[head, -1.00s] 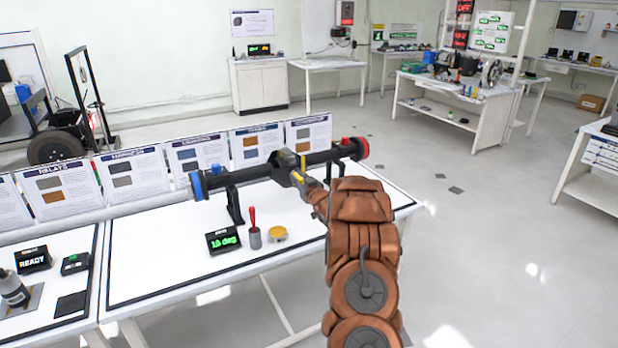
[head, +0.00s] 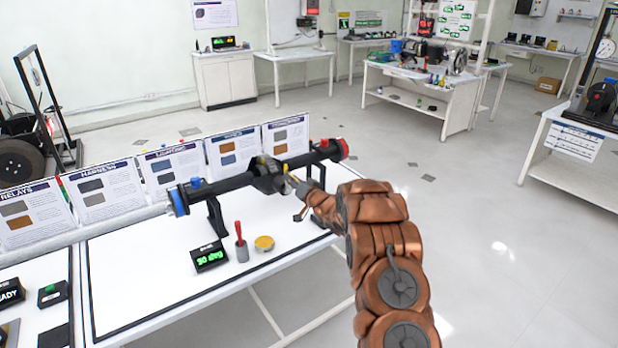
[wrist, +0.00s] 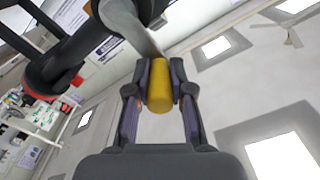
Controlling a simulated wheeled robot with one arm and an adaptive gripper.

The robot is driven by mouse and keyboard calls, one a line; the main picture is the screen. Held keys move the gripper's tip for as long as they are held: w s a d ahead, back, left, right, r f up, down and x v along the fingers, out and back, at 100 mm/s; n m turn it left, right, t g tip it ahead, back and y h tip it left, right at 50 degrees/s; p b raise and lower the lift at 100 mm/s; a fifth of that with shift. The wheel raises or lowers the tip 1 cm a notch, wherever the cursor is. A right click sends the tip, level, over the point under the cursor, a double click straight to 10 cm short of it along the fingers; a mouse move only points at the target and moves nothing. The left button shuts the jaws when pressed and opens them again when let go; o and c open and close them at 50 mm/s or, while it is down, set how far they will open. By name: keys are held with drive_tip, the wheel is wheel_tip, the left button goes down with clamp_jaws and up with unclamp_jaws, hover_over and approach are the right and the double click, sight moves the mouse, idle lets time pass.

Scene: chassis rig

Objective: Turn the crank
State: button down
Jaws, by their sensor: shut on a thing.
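A black axle rig (head: 258,178) with a blue left end and a red right end rests on black stands on the white table. My gripper (head: 297,185) is at the middle of the rig, on its near side. In the wrist view my gripper (wrist: 160,92) has its two fingers on either side of a yellow cylindrical handle (wrist: 159,88), the crank's grip, and is shut on it. In the head view the handle is mostly hidden by my gripper. A small display (head: 209,257) shows green digits that look like 30 deg.
A grey cup with a red-handled tool (head: 241,245) and a yellow round tin (head: 264,243) stand on the table in front of the rig. Printed panels (head: 175,168) line the back edge. Open floor (head: 480,240) lies to the right.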

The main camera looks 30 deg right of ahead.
drive_tip(key=shift+a, duration=0.1)
idle(0.4)
drive_tip(key=c, duration=1.2)
unclamp_jaws()
drive_tip(key=shift+c, duration=0.2)
drive_tip(key=shift+o, duration=1.1)
drive_tip(key=shift+s, duration=0.1)
drive_tip(key=s+d, duration=0.1)
drive_tip(key=s, duration=1)
drive_tip(key=shift+s+d, duration=0.35)
drive_tip(key=shift+d, duration=0.05)
drive_tip(key=shift+r, duration=0.1)
